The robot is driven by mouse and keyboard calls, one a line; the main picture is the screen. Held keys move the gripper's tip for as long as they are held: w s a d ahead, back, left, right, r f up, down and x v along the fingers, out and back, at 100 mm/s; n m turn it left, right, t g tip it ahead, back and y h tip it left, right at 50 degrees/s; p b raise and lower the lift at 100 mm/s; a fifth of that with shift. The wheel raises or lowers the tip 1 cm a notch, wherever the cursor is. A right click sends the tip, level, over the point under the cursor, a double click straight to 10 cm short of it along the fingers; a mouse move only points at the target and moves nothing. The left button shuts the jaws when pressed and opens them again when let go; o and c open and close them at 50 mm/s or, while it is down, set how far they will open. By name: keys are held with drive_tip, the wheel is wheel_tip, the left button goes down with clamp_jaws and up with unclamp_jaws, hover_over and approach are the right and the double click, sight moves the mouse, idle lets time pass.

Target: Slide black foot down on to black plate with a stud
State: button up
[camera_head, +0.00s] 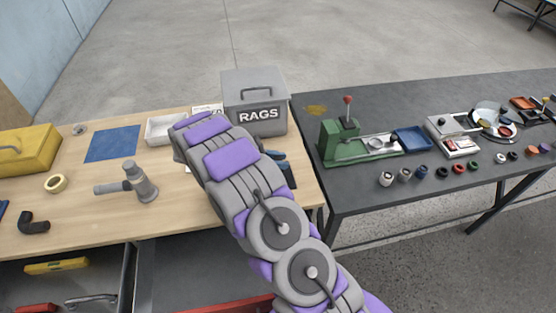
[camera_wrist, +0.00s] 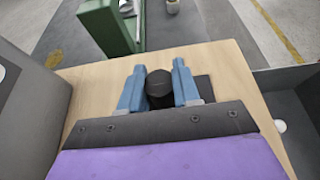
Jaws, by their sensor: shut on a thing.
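My gripper (camera_wrist: 160,88) has blue fingers and is shut on the black foot (camera_wrist: 159,82), a dark round piece between them. A flat dark piece, apparently the black plate (camera_wrist: 204,84), lies on the wooden table just behind and right of the foot in the wrist view. Its stud is not visible, and I cannot tell whether the foot touches the plate. In the head view my gripper (camera_head: 277,156) is mostly hidden by my arm, at the right end of the wooden table, in front of the grey RAGS box.
The wooden table (camera_head: 108,198) also holds a grey pipe fitting (camera_head: 140,183), a blue mat (camera_head: 112,144) and a white tray (camera_head: 163,130). The RAGS box (camera_head: 255,98) stands close behind my gripper. A dark bench (camera_head: 360,188) with a green press (camera_head: 340,141) is to the right.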

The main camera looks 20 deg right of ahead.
drive_tip(key=shift+s+f, duration=0.15)
drive_tip(key=shift+f, duration=0.35)
